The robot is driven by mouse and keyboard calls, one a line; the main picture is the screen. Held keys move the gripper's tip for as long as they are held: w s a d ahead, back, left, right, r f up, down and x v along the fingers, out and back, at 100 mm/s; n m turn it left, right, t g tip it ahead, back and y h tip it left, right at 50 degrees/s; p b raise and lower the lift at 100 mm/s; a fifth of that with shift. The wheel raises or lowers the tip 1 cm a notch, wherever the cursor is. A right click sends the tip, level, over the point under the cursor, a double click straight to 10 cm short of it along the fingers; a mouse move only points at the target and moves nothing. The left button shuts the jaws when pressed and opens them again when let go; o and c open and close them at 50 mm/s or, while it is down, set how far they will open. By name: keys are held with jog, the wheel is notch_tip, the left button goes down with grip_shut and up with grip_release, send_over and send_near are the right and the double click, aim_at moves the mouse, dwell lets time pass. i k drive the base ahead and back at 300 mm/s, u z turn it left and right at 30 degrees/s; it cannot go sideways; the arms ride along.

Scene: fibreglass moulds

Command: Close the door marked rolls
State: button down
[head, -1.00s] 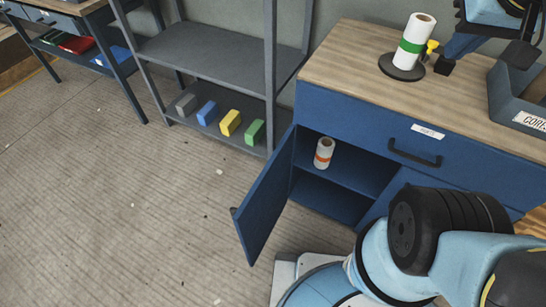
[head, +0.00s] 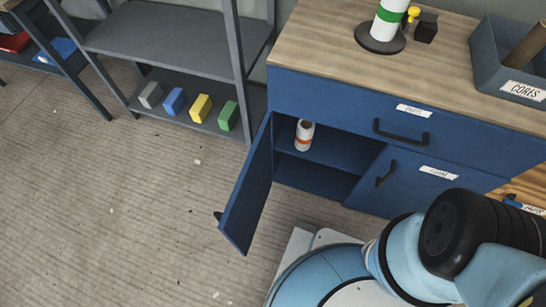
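The blue cabinet (head: 318,98) has its left door (head: 247,190) swung wide open, standing out to the front left. The door's handle (head: 218,215) is a small dark shape at its outer left edge. No marking on this door can be read from here. The right door (head: 410,183) is shut and has a white label that seems to read "FOAM". My gripper is out of view; only links of my arm show at the lower right.
A shut drawer (head: 360,112) lies above the doors. A green-banded roll on a stand (head: 385,25), a black block (head: 427,27) and a bin (head: 495,72) are on top. A grey rack (head: 185,45) with coloured blocks stands at left.

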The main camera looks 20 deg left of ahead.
aim_at(238, 223)
jog(key=z, duration=1.05)
jog(key=k, duration=2.45)
jog(key=u, duration=1.25)
jog(key=i, duration=1)
jog(key=z, duration=0.05)
